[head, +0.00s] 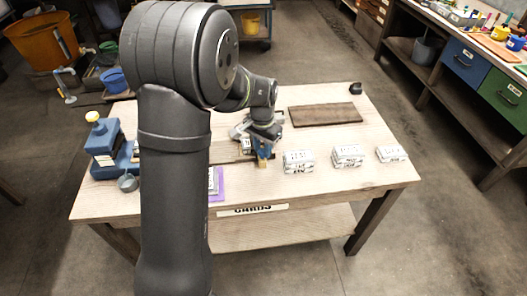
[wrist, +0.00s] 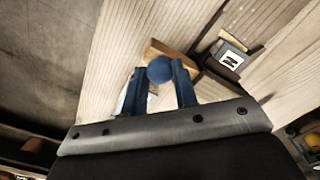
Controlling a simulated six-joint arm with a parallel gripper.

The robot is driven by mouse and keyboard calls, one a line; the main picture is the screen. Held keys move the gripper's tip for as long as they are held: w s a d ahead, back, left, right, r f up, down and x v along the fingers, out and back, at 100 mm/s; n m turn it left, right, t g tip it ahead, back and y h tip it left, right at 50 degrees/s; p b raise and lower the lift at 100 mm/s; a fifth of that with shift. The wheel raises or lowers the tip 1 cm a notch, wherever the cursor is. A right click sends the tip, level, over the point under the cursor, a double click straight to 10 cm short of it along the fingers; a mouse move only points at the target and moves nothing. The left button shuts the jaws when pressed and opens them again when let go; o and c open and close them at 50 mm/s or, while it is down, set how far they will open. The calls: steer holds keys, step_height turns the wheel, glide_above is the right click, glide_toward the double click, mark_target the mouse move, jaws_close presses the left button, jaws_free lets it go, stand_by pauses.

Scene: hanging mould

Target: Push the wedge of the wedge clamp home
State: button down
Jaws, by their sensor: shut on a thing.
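My gripper (wrist: 160,76) has its two blue fingers on either side of a round blue knob (wrist: 159,69) and is shut on it. A tan wooden piece (wrist: 154,47) shows just beyond the knob and looks like the wedge; how the two join is hidden. In the head view my gripper (head: 263,150) is low over the middle of the table, and a small tan piece (head: 262,163) shows below it. A dark block with a white label (wrist: 230,60) is right of the fingers, beside dark bars. How far the wedge sits in the clamp cannot be told.
Three stacks of pale packets (head: 298,162) stand right on the table (head: 330,185). A dark brown board (head: 325,115) lies behind. A blue machine (head: 108,148) is at the left. A purple piece (head: 222,188) lies near the front edge. My arm hides part of the table.

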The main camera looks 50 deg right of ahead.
steer(key=shift+w+d+r, duration=0.25)
steer(key=shift+w+d, duration=0.35)
steer(key=shift+w+d+r, duration=0.2)
steer(key=shift+w+d, duration=0.4)
steer(key=c, duration=1.1)
jaws_free()
steer(key=shift+a+f, duration=0.1)
steer(key=shift+s, duration=0.1)
step_height(320, 180, up, 17)
steer(key=shift+r, duration=0.2)
steer(key=shift+f, duration=0.1)
